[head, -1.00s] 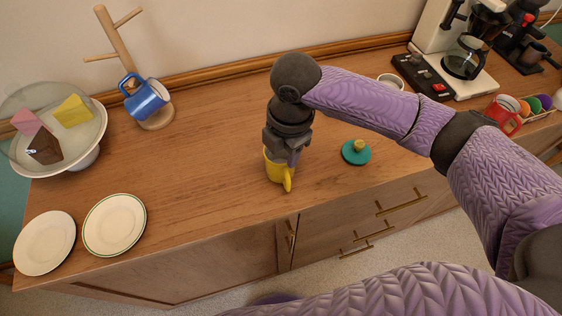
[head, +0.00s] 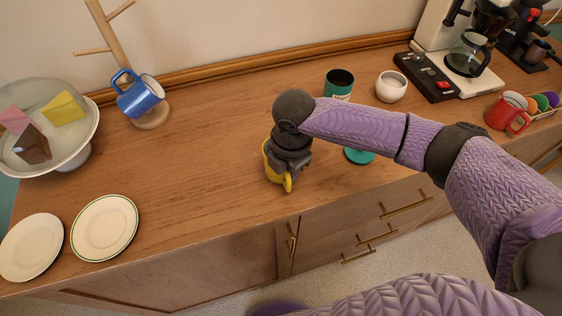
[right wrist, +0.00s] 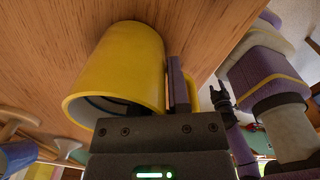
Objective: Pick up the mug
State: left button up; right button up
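The yellow mug (head: 270,172) stands on the wooden counter near its front edge, its handle toward the front in the head view. My right gripper (head: 285,160) is lowered over the mug from above and hides most of its rim. In the right wrist view the mug (right wrist: 125,65) has its mouth toward the camera. One finger (right wrist: 180,85) lies just outside the mug wall; the other appears to reach inside the mouth, mostly hidden. The fingers look apart, with the wall between them; firm contact cannot be seen.
A teal canister (head: 339,84), its teal lid (head: 358,156) and a white cup (head: 391,87) are behind and right of the gripper. A red mug (head: 507,112) is farther right. A blue mug (head: 140,97) hangs on a stand. Plates (head: 105,228) lie left; counter between is clear.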

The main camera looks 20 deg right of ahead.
grip_shut()
dwell(0.8)
jog(key=shift+r, duration=0.15)
dwell(0.3)
notch_tip(320, 180, up, 9)
jog(key=p, duration=0.3)
jog(key=shift+r, duration=0.4)
